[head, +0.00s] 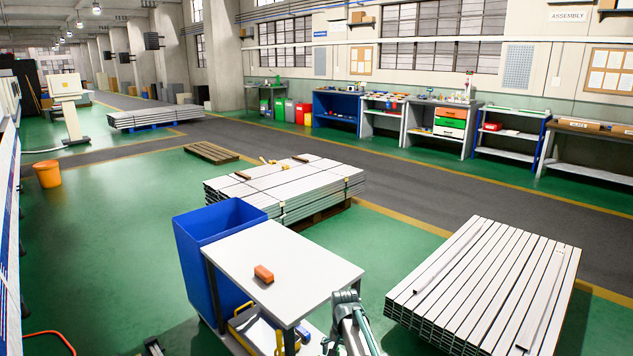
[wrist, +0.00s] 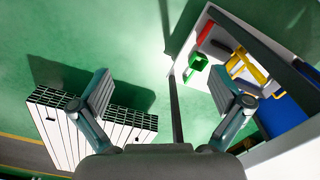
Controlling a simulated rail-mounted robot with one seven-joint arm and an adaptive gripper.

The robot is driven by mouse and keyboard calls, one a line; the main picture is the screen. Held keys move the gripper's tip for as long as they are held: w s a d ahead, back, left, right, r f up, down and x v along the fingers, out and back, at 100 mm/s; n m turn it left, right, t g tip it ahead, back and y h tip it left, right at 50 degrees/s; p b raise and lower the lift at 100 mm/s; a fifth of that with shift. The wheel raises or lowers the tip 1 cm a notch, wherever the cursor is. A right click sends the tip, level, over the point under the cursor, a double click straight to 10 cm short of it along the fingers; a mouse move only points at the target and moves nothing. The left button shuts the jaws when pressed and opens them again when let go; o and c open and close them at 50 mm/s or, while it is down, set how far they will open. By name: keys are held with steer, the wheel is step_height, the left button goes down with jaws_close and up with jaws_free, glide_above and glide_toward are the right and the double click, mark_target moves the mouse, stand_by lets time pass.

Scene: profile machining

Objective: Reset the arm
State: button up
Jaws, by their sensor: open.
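My gripper (wrist: 161,88) is open, with its two teal-and-grey fingers spread wide apart in the wrist view. Nothing is held between the fingers. Behind the gap are green floor and a dark table leg. In the head view, teal-and-grey parts of my arm end (head: 350,318) show at the bottom, in front of the right corner of the white table (head: 310,255). An orange block (head: 263,274) lies on that table, apart from my gripper.
Metal profiles are stacked at right (head: 480,285) and behind the table (head: 290,187). The table's lower shelf holds yellow-handled items, also in the wrist view (wrist: 247,66). Green floor lies open at left.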

steer(key=s+d+f+n, duration=0.1)
steer(key=s+d+f, duration=0.15)
steer(key=s, duration=0.55)
steer(key=s+d+f+n, duration=0.2)
steer(key=s+d, duration=0.2)
steer(key=s, duration=0.4)
steer(key=s+d+f+n, duration=0.1)
steer(key=s+d+f, duration=0.15)
steer(key=s, duration=0.45)
steer(key=s+f+g, duration=0.2)
steer(key=s+f, duration=0.3)
steer(key=s, duration=0.4)
steer(key=s+f+g+p, duration=0.1)
steer(key=s+f+g, duration=0.1)
steer(key=s+f, duration=0.3)
steer(key=s+f+g, duration=0.2)
steer(key=s+f, duration=0.4)
steer(key=s, duration=0.8)
steer(key=shift+g, duration=0.4)
steer(key=shift+s, duration=0.1)
